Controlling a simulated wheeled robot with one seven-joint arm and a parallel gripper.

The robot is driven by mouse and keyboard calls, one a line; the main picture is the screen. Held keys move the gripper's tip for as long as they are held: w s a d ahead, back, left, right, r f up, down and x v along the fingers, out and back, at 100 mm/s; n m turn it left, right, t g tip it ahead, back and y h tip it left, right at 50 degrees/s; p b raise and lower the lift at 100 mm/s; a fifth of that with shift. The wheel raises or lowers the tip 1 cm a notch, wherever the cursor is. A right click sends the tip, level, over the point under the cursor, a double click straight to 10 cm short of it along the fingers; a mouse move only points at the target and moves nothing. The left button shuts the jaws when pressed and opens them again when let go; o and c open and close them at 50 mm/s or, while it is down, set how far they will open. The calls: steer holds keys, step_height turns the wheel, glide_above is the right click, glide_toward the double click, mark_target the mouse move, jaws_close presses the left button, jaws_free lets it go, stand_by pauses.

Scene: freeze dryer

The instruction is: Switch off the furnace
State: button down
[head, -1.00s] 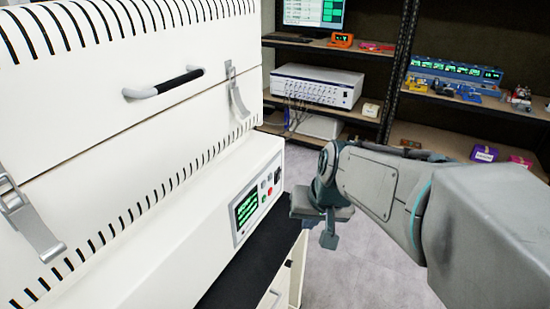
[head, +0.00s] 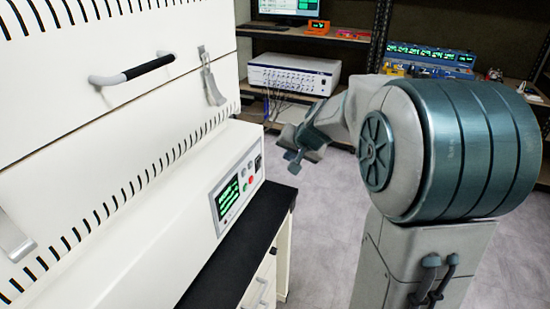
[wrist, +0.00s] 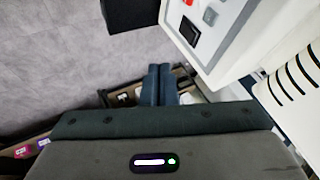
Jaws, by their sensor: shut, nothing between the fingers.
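The furnace (head: 120,150) is a large white cabinet with black vent slots, filling the left of the head view. Its control panel (head: 238,192) has a lit green screen (head: 228,197), a red button (head: 250,181) and a dark switch (head: 258,163) at its right end. My gripper (head: 292,167) is to the right of the panel, apart from it, over the floor side of the bench. In the wrist view its fingers (wrist: 159,84) are together and empty. The panel's dark switch (wrist: 189,31) shows there at the upper right, clear of the fingers.
A black bench top (head: 235,250) with drawers below juts out under the furnace. A handle (head: 135,70) and metal latches are on the furnace front. Shelves with a white instrument (head: 292,74) stand behind. Grey floor (head: 325,215) is open on the right.

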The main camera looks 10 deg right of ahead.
mark_target(259, 164)
steer(key=w+a+f+p, duration=0.2)
steer(key=w+a+f, duration=0.2)
steer(key=w+f, duration=0.3)
steer(key=shift+w+a, duration=0.4)
steer(key=shift+w, duration=0.15)
steer(key=shift+w+d, duration=0.1)
steer(key=shift+d, duration=0.05)
